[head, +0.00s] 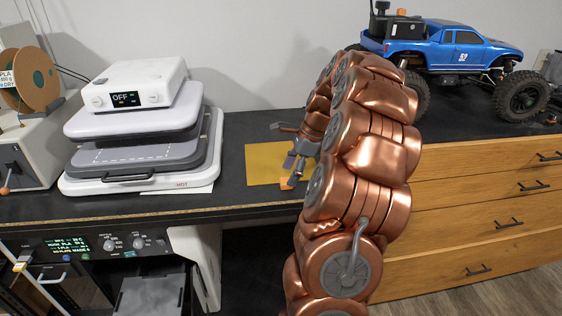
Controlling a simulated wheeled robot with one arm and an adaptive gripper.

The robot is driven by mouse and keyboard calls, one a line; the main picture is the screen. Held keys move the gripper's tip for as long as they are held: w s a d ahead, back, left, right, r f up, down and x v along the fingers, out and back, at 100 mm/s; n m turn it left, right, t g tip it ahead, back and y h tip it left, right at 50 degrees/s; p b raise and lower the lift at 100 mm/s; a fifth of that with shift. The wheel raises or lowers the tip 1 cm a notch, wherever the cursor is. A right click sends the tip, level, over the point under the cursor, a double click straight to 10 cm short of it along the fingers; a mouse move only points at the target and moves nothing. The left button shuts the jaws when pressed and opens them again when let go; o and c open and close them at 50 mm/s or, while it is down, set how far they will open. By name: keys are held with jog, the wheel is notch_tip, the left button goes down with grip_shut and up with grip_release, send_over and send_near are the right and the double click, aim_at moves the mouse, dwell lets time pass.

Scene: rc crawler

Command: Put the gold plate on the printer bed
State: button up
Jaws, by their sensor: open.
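The gold plate (262,168) lies flat on the dark bench top, between the heat press and my copper arm. It is a thin yellow-gold sheet, and its right part is hidden behind my gripper and arm. My gripper (292,166) is open, over the right side of the plate with its fingers pointing left and down. I cannot tell whether the fingers touch the plate. A flat grey surface (150,297), which looks like the printer bed, shows low at the left, below the bench edge under a lit control panel (110,245). Its lower part is cut off by the frame.
A white heat press (200,172) with an OFF display stands left of the plate. A filament spool (38,80) is at far left. A blue RC truck (450,50) stands at the right above wooden drawers (480,220). Bare bench top lies around the plate.

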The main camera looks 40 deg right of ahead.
jog(key=shift+x, duration=1.2)
grip_shut()
